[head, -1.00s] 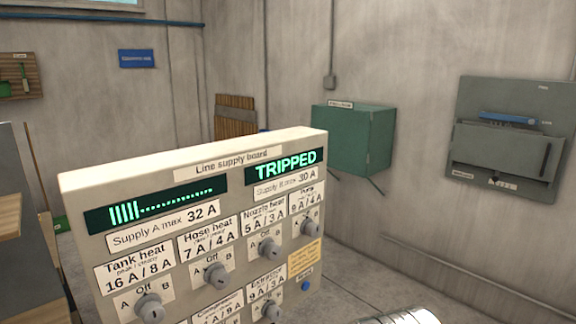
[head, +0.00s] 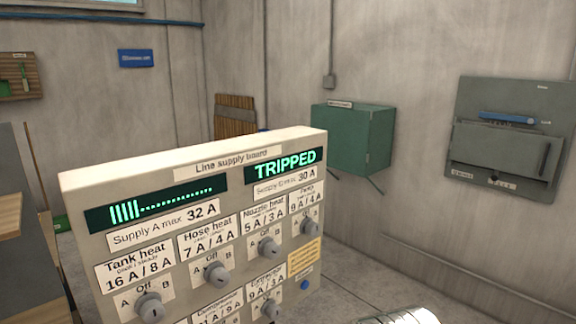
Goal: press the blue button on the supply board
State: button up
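The supply board (head: 120,180) is a cream box labelled "Line supply board", filling the lower left and middle of the head view. Its blue button (head: 304,285) is small and round, low near the right edge, below a yellow label (head: 304,256). Nothing covers the button. The right display (head: 283,163) reads TRIPPED in green. The left display (head: 155,203) shows several lit bars and a dotted line. My gripper is not in view.
Several grey rotary knobs, such as the hose heat knob (head: 215,272), stick out from the board. A green wall box (head: 352,140) and a grey wall unit (head: 505,150) hang behind. A shiny rounded metal part cuts the bottom edge. Floor shows right of the board.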

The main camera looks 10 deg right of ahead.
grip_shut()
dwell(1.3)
